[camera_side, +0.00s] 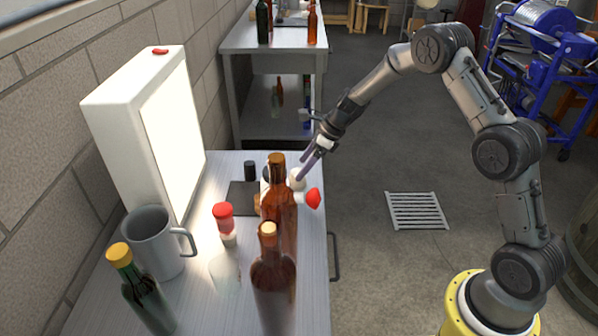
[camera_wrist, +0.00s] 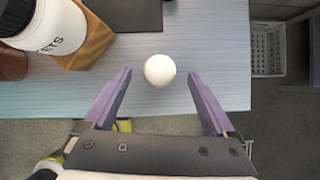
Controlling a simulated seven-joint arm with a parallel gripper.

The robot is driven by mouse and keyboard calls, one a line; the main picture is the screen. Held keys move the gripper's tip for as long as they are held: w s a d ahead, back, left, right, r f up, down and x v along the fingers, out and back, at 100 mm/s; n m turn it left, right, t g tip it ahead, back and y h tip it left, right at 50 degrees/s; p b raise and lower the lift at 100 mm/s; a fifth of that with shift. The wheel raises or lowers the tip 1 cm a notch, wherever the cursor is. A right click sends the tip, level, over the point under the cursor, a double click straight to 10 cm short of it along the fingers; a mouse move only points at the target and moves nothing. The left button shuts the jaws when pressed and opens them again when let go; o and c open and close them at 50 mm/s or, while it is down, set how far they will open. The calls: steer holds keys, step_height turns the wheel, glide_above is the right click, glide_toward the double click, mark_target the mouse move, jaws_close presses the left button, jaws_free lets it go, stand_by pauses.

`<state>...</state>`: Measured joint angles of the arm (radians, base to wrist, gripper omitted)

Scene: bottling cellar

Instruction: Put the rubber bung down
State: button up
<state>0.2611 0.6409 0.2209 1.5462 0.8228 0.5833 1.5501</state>
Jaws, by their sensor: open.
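The rubber bung looks like a round, pale white piece (camera_wrist: 159,70). It rests on the pale worktop (camera_wrist: 215,50) near the edge, just ahead of the gap between my fingertips in the wrist view. In the side view it (camera_side: 297,179) is partly hidden behind a brown bottle. My gripper (camera_wrist: 159,76) is open with its two purple fingers apart, one on each side of the bung, and clear space shows between them and it. In the side view my gripper (camera_side: 307,168) comes down from the upper right to the bung.
Brown bottles (camera_side: 273,285) stand in front of the bung, beside a red-capped container (camera_side: 224,222). A grey mug (camera_side: 155,245), green bottle (camera_side: 148,300) and light box (camera_side: 125,115) stand left. A white labelled jar (camera_wrist: 52,25) and dark mat (camera_wrist: 125,12) lie near the bung.

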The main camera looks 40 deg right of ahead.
steer(key=v, duration=0.8)
steer(key=s+a+r+n+h, duration=0.1)
steer(key=s+a+r+n, duration=0.3)
steer(key=s+r+n, duration=0.4)
steer(key=s+a+r+n+h, duration=0.1)
steer(key=s+a+r+n, duration=0.3)
steer(key=s+r+n, duration=0.45)
steer(key=s+f+n+t+h, duration=0.1)
steer(key=s+f+n, duration=0.1)
steer(key=s+n, duration=1)
steer(key=s, duration=0.7)
steer(key=shift+s+h, duration=0.2)
steer(key=shift+h, duration=0.2)
